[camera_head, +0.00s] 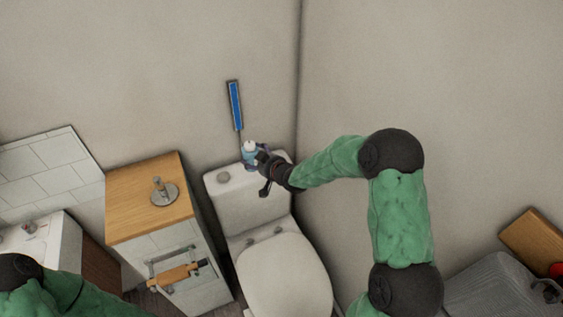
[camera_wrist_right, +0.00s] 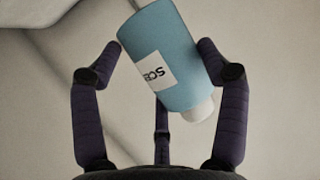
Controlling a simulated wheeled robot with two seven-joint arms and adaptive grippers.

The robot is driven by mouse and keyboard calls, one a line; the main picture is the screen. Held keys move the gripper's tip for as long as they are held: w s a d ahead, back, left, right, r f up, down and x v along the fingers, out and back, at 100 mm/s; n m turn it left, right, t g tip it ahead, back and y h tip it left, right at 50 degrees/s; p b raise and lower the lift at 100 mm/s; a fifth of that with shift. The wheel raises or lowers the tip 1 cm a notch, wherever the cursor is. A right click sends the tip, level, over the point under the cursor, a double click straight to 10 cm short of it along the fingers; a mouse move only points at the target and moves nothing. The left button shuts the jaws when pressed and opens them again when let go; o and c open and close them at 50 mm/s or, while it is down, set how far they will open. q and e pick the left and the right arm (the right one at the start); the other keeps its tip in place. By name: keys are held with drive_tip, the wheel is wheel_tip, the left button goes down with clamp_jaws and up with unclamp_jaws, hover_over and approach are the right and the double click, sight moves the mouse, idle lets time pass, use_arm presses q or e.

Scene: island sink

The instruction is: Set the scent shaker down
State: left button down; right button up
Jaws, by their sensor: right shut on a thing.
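The scent shaker is a blue bottle with a white cap and a white label; it shows in the head view (camera_head: 249,155) and in the right wrist view (camera_wrist_right: 165,50). My right gripper (camera_head: 262,165) is shut on it, with its fingers on both sides of the bottle in the right wrist view (camera_wrist_right: 160,65). In the head view the shaker is at the toilet tank's top (camera_head: 215,182), near its back edge. I cannot tell whether it touches the tank.
A toilet bowl (camera_head: 285,275) is in front of the tank. A wooden-topped cabinet (camera_head: 130,195) with a round metal fitting (camera_head: 164,192) stands left of it. A blue strip (camera_head: 235,105) is on the wall behind the shaker. The tank top left of the shaker holds a round button (camera_head: 224,177).

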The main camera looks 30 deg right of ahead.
drive_tip(key=w+d+f+b, duration=0.1)
drive_tip(key=w+d+f, duration=0.2)
drive_tip(key=w+d+f+b, duration=0.1)
drive_tip(key=w+d+f, duration=0.1)
drive_tip(key=d+f, duration=0.1)
drive_tip(key=w+d+f, duration=0.3)
drive_tip(key=d, duration=0.1)
drive_tip(key=shift+w+d+f+b, duration=0.25)
drive_tip(key=shift+w+d+b, duration=0.05)
drive_tip(key=shift+b, duration=0.1)
drive_tip(key=shift+w+d+f+b, duration=0.1)
drive_tip(key=shift+f+b, duration=0.3)
drive_tip(key=shift+f, duration=1.3)
drive_tip(key=shift+f, duration=0.15)
drive_tip(key=o, duration=1)
